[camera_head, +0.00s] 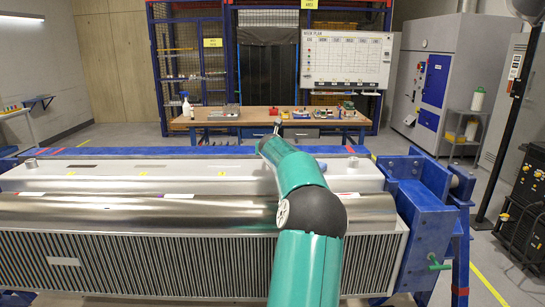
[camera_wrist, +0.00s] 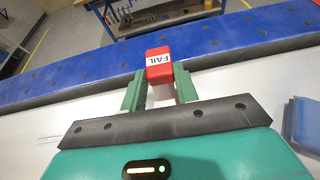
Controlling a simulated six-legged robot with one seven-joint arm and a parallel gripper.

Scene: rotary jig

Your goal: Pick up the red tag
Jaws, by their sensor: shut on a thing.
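The red tag (camera_wrist: 158,64) is a small red block with a white label reading "FAIL", which appears upside down in the wrist view. My gripper (camera_wrist: 160,84) has its two green fingers on either side of the tag's lower part and is shut on it. The tag stands out beyond the fingertips, in front of the blue beam in the picture. I cannot tell whether its lower end touches anything.
A blue perforated beam (camera_wrist: 228,42) crosses the wrist view beyond the white surface (camera_wrist: 293,90). In the head view the jig carries a shiny metal cylinder (camera_head: 130,211) and a blue end frame (camera_head: 425,215) at right. A wooden workbench (camera_head: 255,117) with tools stands behind.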

